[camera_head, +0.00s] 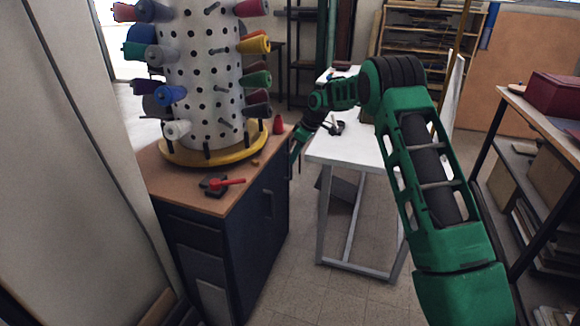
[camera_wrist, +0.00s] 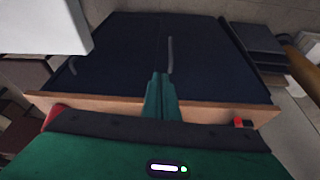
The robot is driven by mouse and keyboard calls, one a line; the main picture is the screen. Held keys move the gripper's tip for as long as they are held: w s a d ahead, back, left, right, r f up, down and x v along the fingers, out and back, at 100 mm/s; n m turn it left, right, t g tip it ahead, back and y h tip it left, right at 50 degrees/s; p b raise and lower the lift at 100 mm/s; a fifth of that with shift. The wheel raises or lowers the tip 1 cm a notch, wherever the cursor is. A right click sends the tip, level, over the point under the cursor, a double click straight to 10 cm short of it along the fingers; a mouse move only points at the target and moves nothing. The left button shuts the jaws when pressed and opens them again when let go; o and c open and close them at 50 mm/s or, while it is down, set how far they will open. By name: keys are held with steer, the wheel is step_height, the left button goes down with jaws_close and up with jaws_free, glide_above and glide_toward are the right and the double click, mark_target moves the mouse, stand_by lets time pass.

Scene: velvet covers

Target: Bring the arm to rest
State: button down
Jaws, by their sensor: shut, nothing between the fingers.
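My green arm reaches up from the lower right of the head view, bends at a dark elbow near the top, and comes down on the left. My gripper (camera_head: 292,158) hangs beside the right edge of the dark cabinet (camera_head: 262,235), partly lost against it. In the wrist view my gripper (camera_wrist: 160,85) shows as two green fingers closed together, with nothing between them. Behind them in that view are the wooden top edge and dark front of the cabinet (camera_wrist: 110,50), with its handles. I cannot tell the exact gap between fingers and cabinet.
A white perforated drum (camera_head: 205,80) with colored spools stands on a yellow round base (camera_head: 250,150) on the cabinet. A red-handled tool (camera_head: 225,182) lies in front. A white table (camera_head: 345,152) stands behind my arm; shelves (camera_head: 520,125) are at right. Floor (camera_head: 305,285) between is clear.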

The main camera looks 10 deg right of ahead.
steer(key=s+d+r+m+h, duration=0.1)
steer(key=s+d+r+m, duration=0.2)
steer(key=s+d+r, duration=0.35)
steer(key=s+d+r+m+h, duration=0.15)
steer(key=s+d+r, duration=0.25)
steer(key=s, duration=0.6)
steer(key=s+d+r+m, duration=0.4)
steer(key=s+d+r, duration=0.1)
steer(key=s, duration=0.3)
steer(key=s+d+f+m+g, duration=0.1)
steer(key=s+m, duration=0.3)
steer(key=s, duration=1.5)
steer(key=s+d+f+m+g, duration=0.1)
steer(key=s+m, duration=0.3)
steer(key=s, duration=1.5)
steer(key=shift+s+f+g+h, duration=0.35)
steer(key=shift+g, duration=0.05)
